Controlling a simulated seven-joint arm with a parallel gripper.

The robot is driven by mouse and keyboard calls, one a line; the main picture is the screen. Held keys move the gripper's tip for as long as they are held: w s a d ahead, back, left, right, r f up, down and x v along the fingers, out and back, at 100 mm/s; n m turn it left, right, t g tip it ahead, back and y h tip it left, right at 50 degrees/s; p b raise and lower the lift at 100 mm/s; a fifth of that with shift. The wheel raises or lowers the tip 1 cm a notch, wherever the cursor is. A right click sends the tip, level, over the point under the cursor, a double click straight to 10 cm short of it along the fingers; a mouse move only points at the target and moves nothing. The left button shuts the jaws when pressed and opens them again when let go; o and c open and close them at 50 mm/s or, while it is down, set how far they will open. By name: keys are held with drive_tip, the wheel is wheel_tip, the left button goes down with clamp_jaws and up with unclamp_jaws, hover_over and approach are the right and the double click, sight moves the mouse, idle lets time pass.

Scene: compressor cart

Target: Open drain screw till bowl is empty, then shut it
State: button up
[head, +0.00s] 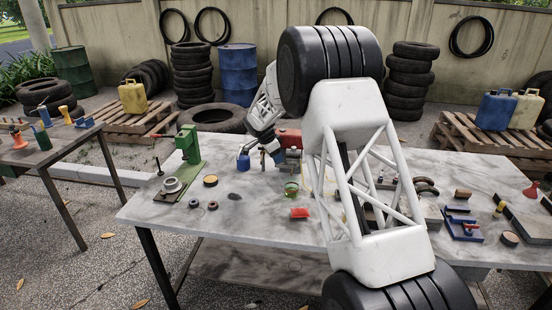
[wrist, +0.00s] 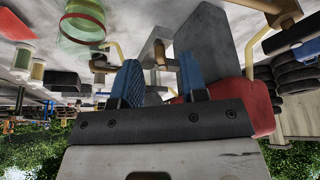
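My gripper (head: 261,156) is at the back of the marble-topped table, just left of the red tank (head: 289,138). In the wrist view my gripper (wrist: 160,84) has its two blue-padded fingers spread apart. A grey and brassy fitting (wrist: 158,53) shows in the gap between them; I cannot tell whether either finger touches it. A green cup (head: 291,188) stands on the table in front of the tank. I cannot make out the drain screw or any liquid level.
A grey block (wrist: 205,45) and red tank (wrist: 235,103) are close to the right finger in the wrist view. The front left is mostly clear.

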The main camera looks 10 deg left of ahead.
drive_tip(key=v, duration=0.7)
drive_tip(key=shift+r, duration=0.1)
drive_tip(key=shift+c, duration=0.5)
drive_tip(key=shift+w, duration=0.1)
idle(0.4)
drive_tip(key=shift+x, duration=3.95)
drive_tip(key=shift+a, duration=0.1)
clamp_jaws()
